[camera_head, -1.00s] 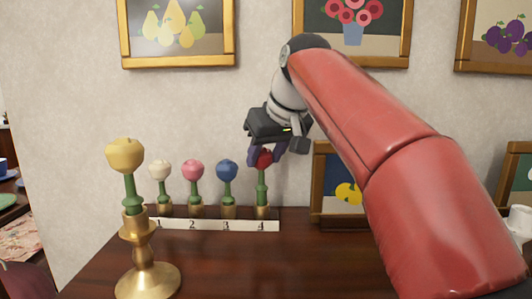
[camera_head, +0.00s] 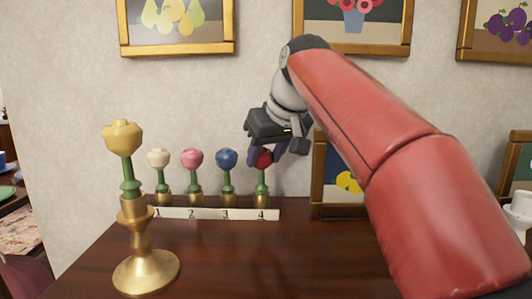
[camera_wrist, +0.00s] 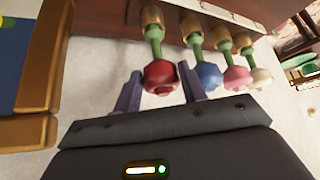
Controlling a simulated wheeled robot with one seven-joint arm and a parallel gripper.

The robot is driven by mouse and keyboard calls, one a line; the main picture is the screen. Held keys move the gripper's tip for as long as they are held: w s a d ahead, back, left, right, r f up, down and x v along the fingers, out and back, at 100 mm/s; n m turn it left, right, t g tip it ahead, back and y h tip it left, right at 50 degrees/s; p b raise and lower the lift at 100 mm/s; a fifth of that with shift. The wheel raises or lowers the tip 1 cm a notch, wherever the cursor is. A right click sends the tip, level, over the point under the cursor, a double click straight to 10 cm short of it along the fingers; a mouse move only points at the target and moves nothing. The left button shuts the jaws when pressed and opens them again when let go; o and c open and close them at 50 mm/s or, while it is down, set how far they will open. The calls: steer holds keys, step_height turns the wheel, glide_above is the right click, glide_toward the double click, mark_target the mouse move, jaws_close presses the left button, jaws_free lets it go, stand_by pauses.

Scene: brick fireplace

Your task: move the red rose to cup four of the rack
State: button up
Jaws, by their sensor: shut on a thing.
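The red rose (camera_head: 263,160) stands upright with its green stem in the brass cup above the number 4 on the rack (camera_head: 240,214). My gripper (camera_head: 265,156) is at the rose's head from above, with its purple fingers on either side. In the wrist view the red rose (camera_wrist: 160,76) lies between the two fingers (camera_wrist: 160,92); small gaps seem to show beside it, but contact is hard to judge. Blue (camera_head: 227,158), pink (camera_head: 192,158) and white (camera_head: 158,158) roses stand in cups 3, 2 and 1.
A yellow rose (camera_head: 123,138) stands in a tall brass candlestick (camera_head: 146,272) at the front left. A framed picture (camera_head: 338,210) leans on the wall just right of the rack. The wooden table (camera_head: 240,260) is clear in front.

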steer(key=o, duration=0.9)
steer(key=shift+p+v, duration=1.05)
steer(key=shift+v, duration=2.8)
